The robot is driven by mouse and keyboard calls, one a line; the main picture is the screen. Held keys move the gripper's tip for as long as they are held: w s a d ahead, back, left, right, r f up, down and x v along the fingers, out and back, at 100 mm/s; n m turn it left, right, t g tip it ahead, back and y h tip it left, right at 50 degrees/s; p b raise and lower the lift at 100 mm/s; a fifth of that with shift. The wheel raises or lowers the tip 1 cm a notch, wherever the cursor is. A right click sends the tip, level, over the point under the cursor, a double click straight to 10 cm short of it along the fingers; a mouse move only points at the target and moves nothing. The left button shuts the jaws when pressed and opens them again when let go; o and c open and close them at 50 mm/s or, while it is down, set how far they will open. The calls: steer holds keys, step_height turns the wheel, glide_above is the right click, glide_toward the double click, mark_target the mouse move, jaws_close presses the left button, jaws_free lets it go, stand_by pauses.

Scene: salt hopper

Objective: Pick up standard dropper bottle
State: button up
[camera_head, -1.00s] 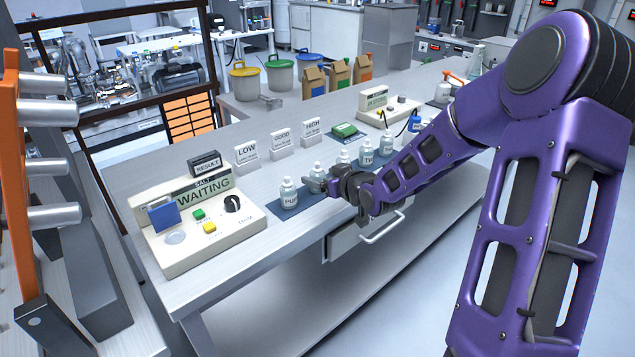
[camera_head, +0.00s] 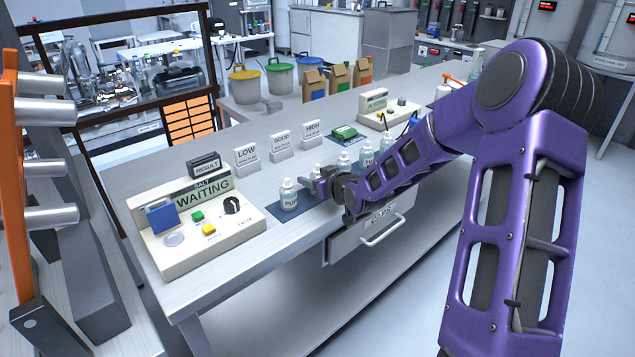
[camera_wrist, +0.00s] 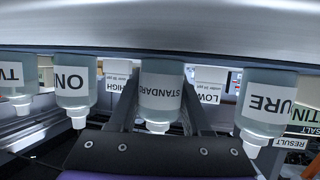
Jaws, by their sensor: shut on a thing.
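The standard dropper bottle (camera_wrist: 161,92) is a clear bottle with a white label and a white cap. It is at the middle of the wrist view, which shows it upside down, between the dark fingers of my gripper. In the head view my gripper (camera_head: 319,187) is shut on it, right of the PURE bottle (camera_head: 289,196). There only the top of the standard bottle (camera_head: 316,171) shows, and the fingers hide the rest. It appears upright, in line with its neighbours. I cannot tell if it is clear of the surface.
Another bottle (camera_head: 343,161) stands close to the right of my gripper, with more bottles beyond. The salt meter (camera_head: 200,225) reading WAITING sits at the left. Low, good and high signs (camera_head: 281,146) stand behind. A drawer (camera_head: 372,235) is below the bench edge.

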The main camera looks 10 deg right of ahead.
jaws_close()
step_height(320, 180, up, 10)
steer(key=p, duration=0.2)
steer(key=s+f+p, duration=0.1)
steer(key=s+f, duration=0.1)
steer(key=s, duration=1.1)
steer(key=shift+s+d, duration=0.15)
steer(key=shift+d, duration=0.3)
